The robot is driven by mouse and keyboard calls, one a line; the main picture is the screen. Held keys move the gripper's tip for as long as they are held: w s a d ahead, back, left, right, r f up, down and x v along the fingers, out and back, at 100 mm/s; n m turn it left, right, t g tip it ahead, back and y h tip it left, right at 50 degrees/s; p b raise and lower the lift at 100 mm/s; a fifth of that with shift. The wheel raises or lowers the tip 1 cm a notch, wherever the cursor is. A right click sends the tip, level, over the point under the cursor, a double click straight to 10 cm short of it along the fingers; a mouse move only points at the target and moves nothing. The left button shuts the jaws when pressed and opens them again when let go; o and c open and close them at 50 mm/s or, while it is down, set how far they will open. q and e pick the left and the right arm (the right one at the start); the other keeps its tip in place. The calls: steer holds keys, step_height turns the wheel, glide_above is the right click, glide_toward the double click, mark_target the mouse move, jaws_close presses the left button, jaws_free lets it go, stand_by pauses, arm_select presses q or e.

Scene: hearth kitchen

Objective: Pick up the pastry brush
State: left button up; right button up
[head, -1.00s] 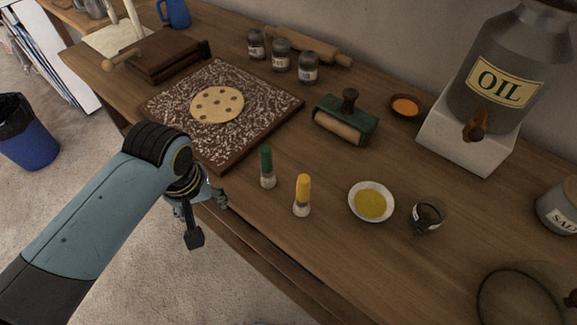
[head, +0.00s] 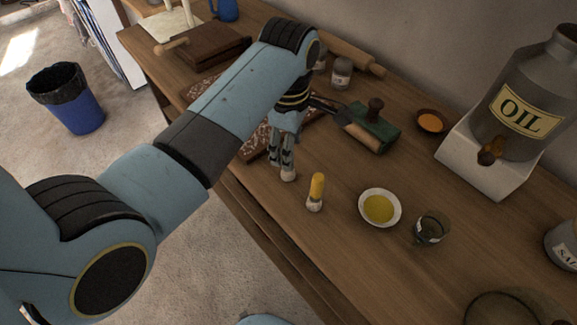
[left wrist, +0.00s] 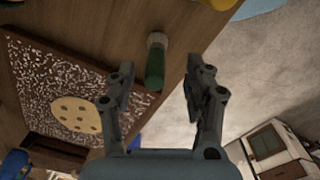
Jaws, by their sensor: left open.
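Two small brush-like items stand upright near the table's front edge, one green-handled and one yellow-handled, each with a pale lower end. The green brush (left wrist: 155,68) lies between and just ahead of the fingertips of my left gripper (left wrist: 159,82) in the left wrist view. In the head view my left gripper (head: 281,158) hides its green handle, and only its pale lower end (head: 289,175) shows. The left gripper is open, and no grip on the brush shows. The yellow brush (head: 316,190) stands clear to the right. My right gripper is not in view.
A white bowl of yellow liquid (head: 379,208) and a small dark glass (head: 431,229) stand to the right. A green roller tool (head: 372,128) lies behind. The speckled board (left wrist: 50,90) with a round of dough (left wrist: 76,114) is partly under my arm.

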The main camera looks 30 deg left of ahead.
mark_target(287, 176)
arm_select(q)
steer(key=f, duration=0.8)
steer(key=shift+w+a, duration=0.25)
steer(key=shift+a, duration=0.05)
steer(key=shift+r, duration=0.1)
jaws_close()
